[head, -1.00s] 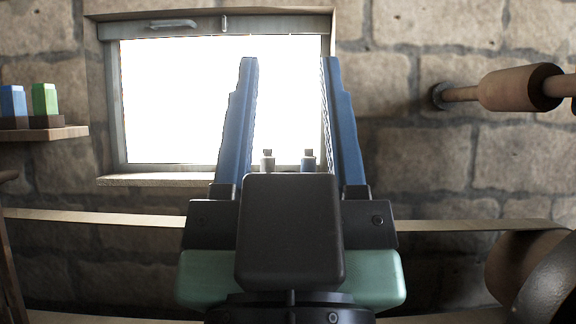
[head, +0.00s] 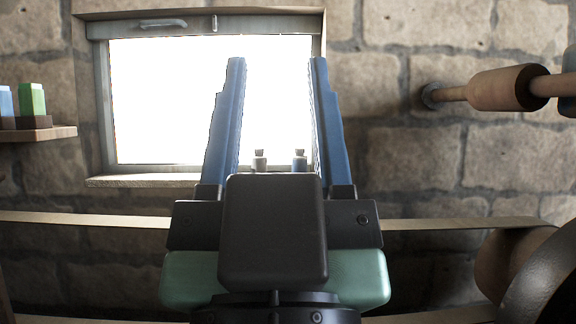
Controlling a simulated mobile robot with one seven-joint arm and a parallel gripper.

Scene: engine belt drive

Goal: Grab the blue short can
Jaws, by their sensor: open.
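My gripper (head: 277,66) is in the middle of the head view, its two blue fingers pointing up and wide apart, with nothing between them that I can see it holding. Another blue, box-like object (head: 6,103) stands on the shelf at the left edge, partly cut off. I cannot tell for sure which blue object is the short can.
A green box-like object (head: 32,99) stands on the left wooden shelf (head: 45,134). The window (head: 140,100) is set in a stone wall with a sill (head: 130,181) below. A flat belt (head: 90,220) runs across low down. Wooden rollers (head: 505,88) and a dark wheel (head: 550,285) are at the right.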

